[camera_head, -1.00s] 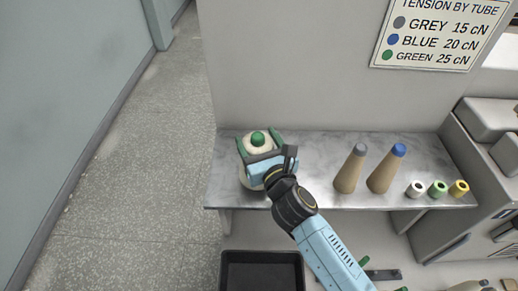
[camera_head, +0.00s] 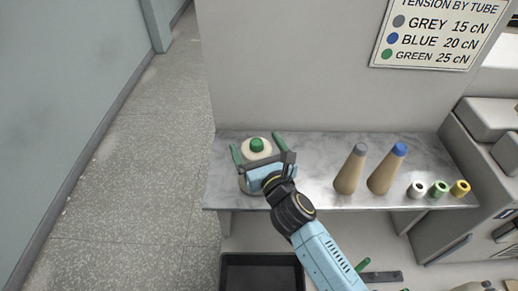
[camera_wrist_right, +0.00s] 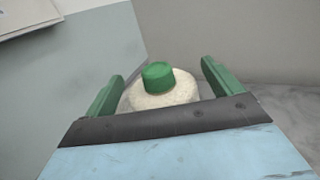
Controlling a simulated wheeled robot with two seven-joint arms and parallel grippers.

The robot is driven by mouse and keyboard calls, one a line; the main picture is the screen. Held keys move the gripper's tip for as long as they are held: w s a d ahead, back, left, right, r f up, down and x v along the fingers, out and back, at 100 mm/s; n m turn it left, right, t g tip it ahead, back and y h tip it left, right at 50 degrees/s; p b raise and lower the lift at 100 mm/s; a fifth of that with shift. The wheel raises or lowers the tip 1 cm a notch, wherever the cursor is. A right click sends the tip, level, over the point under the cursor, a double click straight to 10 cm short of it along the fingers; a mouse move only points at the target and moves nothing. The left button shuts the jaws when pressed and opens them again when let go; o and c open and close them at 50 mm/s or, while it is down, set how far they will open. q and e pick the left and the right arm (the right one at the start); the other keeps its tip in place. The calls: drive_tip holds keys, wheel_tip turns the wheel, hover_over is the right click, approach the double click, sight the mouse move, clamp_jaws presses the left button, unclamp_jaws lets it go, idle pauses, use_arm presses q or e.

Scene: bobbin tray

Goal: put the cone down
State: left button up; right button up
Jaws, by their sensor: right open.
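The cone (camera_head: 257,152) is cream with a green tip and stands upright near the left end of the grey marbled shelf (camera_head: 318,158). My right gripper (camera_head: 257,143) is open, with its green fingers on either side of the cone and apart from it. In the right wrist view the cone (camera_wrist_right: 163,92) sits between the spread fingers (camera_wrist_right: 160,84), with a gap on each side. The gripper's body hides the cone's lower part. My left gripper is not in view.
To the right on the shelf stand a tan cone with a grey tip (camera_head: 351,170) and one with a blue tip (camera_head: 386,170). Several small spools (camera_head: 438,189) stand at the right end. A black tray (camera_head: 262,272) is below the shelf. A tension sign (camera_head: 440,33) hangs above.

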drive_tip(key=shift+r, duration=0.2)
drive_tip(key=v, duration=1.2)
